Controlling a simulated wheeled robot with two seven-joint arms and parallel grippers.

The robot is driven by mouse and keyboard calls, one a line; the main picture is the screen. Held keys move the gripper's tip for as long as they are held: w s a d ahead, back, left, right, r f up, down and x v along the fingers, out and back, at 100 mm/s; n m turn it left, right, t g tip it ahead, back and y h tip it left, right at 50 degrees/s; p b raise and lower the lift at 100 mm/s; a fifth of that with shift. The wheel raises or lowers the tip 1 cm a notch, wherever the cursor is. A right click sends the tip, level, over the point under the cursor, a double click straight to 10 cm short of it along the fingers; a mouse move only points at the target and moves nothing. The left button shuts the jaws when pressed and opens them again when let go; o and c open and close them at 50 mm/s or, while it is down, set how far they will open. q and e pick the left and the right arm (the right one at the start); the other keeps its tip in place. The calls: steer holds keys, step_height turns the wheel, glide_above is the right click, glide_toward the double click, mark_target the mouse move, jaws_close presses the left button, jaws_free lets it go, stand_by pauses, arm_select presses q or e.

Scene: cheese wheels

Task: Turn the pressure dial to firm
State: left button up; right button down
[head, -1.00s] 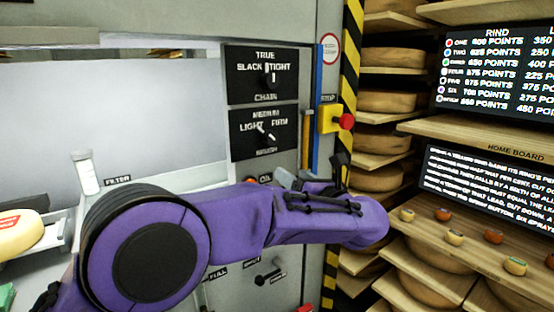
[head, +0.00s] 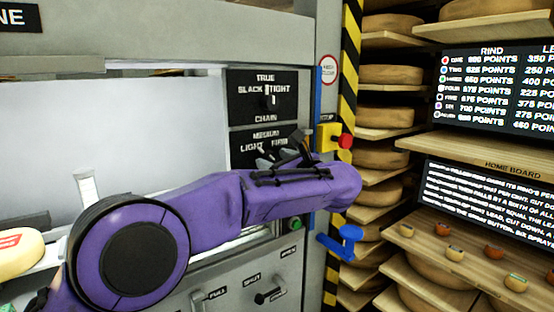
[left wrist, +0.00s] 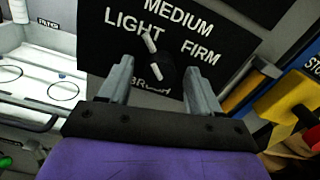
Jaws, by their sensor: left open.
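The pressure dial (left wrist: 160,66) is a dark knob with white marks on a black panel (head: 240,161) lettered LIGHT, MEDIUM and FIRM. In the left wrist view its upper white mark points up and left, near the end of LIGHT and away from FIRM. My left gripper (left wrist: 157,72) is open, with one finger on each side of the knob in that view. I cannot tell whether either finger touches it. In the head view my left gripper (head: 285,150) is in front of the panel's lower part and hides the knob. My right gripper is not in view.
The chain dial panel (head: 262,97) is just above. A yellow box with a red stop button (head: 345,142) is close on the right, by a striped post (head: 350,50). A blue handle (head: 345,241) and a green button (head: 294,223) are below. Shelves of cheese wheels (head: 390,75) stand right.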

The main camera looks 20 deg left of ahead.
arm_select(q)
steer(key=c, duration=1)
